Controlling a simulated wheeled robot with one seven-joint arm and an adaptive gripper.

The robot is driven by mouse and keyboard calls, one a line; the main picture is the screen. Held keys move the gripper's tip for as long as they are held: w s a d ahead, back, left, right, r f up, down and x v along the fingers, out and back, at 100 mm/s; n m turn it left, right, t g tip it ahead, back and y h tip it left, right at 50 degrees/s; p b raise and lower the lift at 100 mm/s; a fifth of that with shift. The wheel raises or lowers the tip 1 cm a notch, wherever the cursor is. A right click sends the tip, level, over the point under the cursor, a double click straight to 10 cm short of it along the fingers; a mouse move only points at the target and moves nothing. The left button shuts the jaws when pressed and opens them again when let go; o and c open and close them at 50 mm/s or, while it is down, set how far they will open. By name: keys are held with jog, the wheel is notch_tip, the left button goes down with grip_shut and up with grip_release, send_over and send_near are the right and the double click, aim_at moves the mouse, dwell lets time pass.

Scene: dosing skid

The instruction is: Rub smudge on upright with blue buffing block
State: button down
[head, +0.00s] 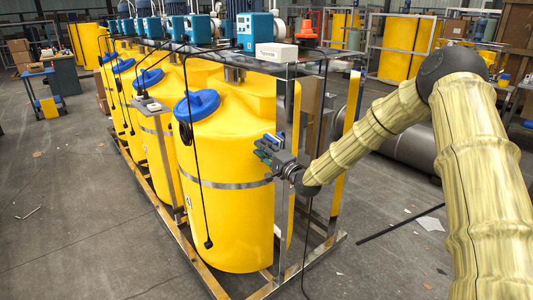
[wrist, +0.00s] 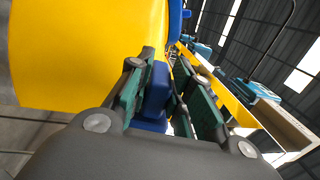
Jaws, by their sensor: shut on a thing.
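My gripper (head: 268,146) is at the front corner of the skid, beside the metal upright (head: 281,200) and close to the front yellow tank (head: 235,225). In the wrist view my gripper (wrist: 168,84) is shut on the blue buffing block (wrist: 157,88), which sits between the green finger pads. In the head view the block is too small to tell clearly from the fingers. I cannot make out the smudge in either view. Whether the block touches the upright cannot be told.
Several yellow tanks with blue lids (head: 198,105) stand in a row behind. Blue pumps and a white box (head: 276,52) sit on the top rail. A black cable (head: 312,195) hangs near my gripper. A large grey pipe (head: 405,145) lies right; floor at left is mostly clear.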

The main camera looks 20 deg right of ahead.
jog(key=shift+w, duration=0.2)
jog(key=shift+a, duration=0.1)
jog(key=shift+s+a, duration=0.35)
jog(key=shift+a, duration=0.55)
jog(key=shift+s+a, duration=0.35)
jog(key=shift+a, duration=0.55)
jog(key=shift+s+a, duration=0.35)
jog(key=shift+a, duration=0.55)
jog(key=shift+a, duration=0.1)
jog(key=a, duration=0.1)
jog(key=s+a, duration=0.1)
jog(key=shift+a+b, duration=0.35)
jog(key=shift+f, duration=0.1)
